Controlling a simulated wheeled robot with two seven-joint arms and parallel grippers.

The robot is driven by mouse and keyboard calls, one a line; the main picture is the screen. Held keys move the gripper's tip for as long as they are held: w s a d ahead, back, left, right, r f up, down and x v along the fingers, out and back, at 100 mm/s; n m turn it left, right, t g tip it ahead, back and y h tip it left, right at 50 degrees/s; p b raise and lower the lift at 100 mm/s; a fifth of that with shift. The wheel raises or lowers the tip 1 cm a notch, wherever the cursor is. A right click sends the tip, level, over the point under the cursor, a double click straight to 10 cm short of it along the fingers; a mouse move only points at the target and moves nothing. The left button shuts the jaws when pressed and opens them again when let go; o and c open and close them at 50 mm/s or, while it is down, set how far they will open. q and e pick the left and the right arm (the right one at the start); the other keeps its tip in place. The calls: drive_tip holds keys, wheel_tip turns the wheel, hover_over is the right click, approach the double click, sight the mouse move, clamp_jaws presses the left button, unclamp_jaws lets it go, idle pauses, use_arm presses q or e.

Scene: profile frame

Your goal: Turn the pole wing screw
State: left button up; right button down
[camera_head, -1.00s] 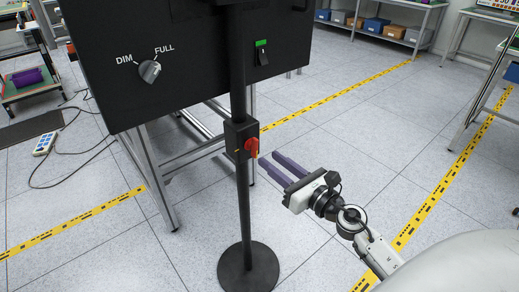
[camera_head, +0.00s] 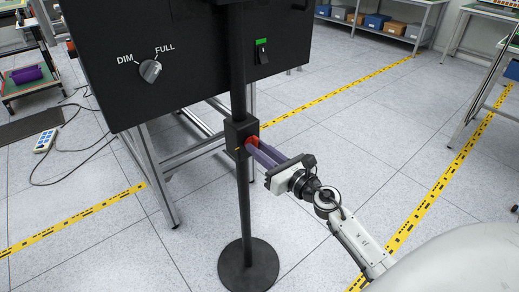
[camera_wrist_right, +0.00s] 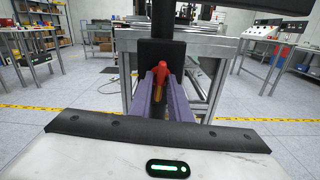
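The red wing screw (camera_head: 251,141) sits on the right side of a black clamp block (camera_head: 238,133) on the black pole (camera_head: 242,199). My right gripper (camera_head: 256,147) reaches in from the right, its purple fingers at the screw and partly covering it. In the right wrist view the red screw (camera_wrist_right: 161,70) shows between the two fingertips (camera_wrist_right: 160,79), in front of the dark block (camera_wrist_right: 160,54). The fingers stand apart with a gap between them; whether they touch the screw is unclear. My left gripper is not in view.
A black panel (camera_head: 200,82) with a DIM/FULL knob (camera_head: 150,71) and a green-marked switch (camera_head: 262,51) is behind the pole. The round pole base (camera_head: 248,267) stands on the tiled floor. Metal frame legs (camera_head: 155,180) are behind; floor to the right is clear.

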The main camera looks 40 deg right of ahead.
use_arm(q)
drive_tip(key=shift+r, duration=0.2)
use_arm(e)
drive_tip(key=shift+m, duration=0.5)
use_arm(q)
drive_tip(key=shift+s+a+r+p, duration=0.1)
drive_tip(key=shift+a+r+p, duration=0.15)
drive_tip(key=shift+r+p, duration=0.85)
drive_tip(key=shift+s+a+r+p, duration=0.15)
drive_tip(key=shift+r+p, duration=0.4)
drive_tip(key=shift+p, duration=0.95)
use_arm(e)
drive_tip(key=shift+m, duration=7.9)
drive_tip(key=shift+f, duration=0.1)
drive_tip(key=shift+d, duration=0.1)
drive_tip(key=c, duration=1.8)
unclamp_jaws()
drive_tip(key=shift+c, duration=0.2)
use_arm(q)
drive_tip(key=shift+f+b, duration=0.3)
drive_tip(key=shift+b, duration=0.05)
use_arm(e)
drive_tip(key=s, duration=1)
drive_tip(key=shift+s+d, duration=0.2)
drive_tip(key=shift+d, duration=0.2)
